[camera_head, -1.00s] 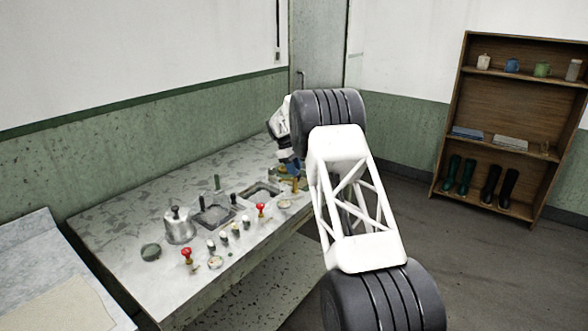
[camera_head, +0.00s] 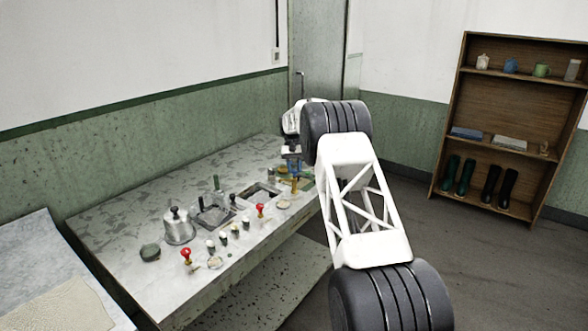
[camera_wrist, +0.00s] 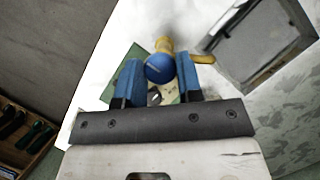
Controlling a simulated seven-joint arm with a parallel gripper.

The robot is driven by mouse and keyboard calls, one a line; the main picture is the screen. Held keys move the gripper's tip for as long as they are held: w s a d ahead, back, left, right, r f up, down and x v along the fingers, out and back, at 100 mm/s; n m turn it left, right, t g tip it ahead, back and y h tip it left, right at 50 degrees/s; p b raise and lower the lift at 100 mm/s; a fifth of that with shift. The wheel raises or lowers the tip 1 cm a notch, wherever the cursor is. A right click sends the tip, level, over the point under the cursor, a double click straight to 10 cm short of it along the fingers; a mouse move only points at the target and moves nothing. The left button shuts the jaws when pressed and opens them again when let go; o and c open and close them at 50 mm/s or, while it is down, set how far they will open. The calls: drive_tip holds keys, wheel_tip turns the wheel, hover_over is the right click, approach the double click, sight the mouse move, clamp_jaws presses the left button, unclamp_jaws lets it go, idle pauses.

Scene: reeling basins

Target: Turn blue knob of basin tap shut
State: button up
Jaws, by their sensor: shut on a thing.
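The blue knob (camera_wrist: 159,68) is a round ball on top of a brass-yellow tap (camera_wrist: 203,58) in the wrist view. My gripper (camera_wrist: 159,76) has its two blue fingers on either side of the knob and is shut on it. In the head view my gripper (camera_head: 293,166) is at the far right end of the stone counter, over the yellow tap (camera_head: 294,187). The fingers and arm partly hide the knob there. A square basin (camera_wrist: 258,42) lies to the right of the tap in the wrist view.
The counter (camera_head: 120,205) also holds two sunken basins, a metal pot (camera_head: 179,228), red-knobbed pieces (camera_head: 186,256) and several small white-and-black pieces nearer its front edge. A wooden shelf (camera_head: 455,110) stands at the right, with open floor before it.

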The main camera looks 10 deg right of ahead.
drive_tip(key=shift+r+m, duration=0.1)
drive_tip(key=shift+m, duration=0.2)
drive_tip(key=o, duration=0.9)
drive_tip(key=v, duration=0.7)
drive_tip(key=shift+w+d+r, duration=0.1)
drive_tip(key=shift+w+r, duration=0.05)
drive_tip(key=shift+r, duration=0.2)
drive_tip(key=shift+r, duration=0.1)
